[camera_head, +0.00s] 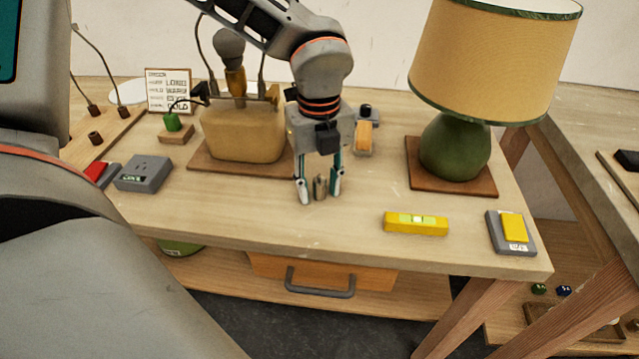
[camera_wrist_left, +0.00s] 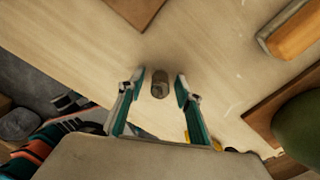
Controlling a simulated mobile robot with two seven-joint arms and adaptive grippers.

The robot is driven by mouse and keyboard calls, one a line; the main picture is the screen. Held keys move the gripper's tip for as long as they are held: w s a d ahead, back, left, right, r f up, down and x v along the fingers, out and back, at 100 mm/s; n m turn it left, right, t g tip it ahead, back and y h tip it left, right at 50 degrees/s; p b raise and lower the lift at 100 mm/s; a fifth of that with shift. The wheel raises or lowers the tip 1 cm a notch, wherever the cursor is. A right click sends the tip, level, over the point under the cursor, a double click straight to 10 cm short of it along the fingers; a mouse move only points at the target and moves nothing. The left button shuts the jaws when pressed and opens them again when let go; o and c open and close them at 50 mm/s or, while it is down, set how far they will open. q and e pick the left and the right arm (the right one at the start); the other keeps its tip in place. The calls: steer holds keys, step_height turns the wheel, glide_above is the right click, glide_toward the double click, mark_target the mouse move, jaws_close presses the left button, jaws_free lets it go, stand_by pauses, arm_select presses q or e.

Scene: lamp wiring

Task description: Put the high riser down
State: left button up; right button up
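The high riser (camera_head: 319,188) is a small brownish-grey metal cylinder. It appears to stand upright on the wooden table, near the middle of its front part. My left gripper (camera_head: 320,192) points down over it, with one teal-sided finger on each side. In the left wrist view the riser (camera_wrist_left: 160,84) lies between the fingertips of the open gripper (camera_wrist_left: 159,86), with a visible gap on both sides. My right gripper is in neither view.
A yellow level (camera_head: 416,223) and a grey box with a yellow top (camera_head: 512,230) lie to the right. A green lamp (camera_head: 455,147) stands behind them. A tan lamp base (camera_head: 243,135) on a brown board is behind left. Bare table lies in front of the gripper.

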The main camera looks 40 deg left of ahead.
mark_target(319, 175)
arm_select(q)
step_height(319, 175, up, 12)
steer(key=shift+r+p, duration=0.25)
steer(key=shift+p, duration=0.4)
stand_by(0.3)
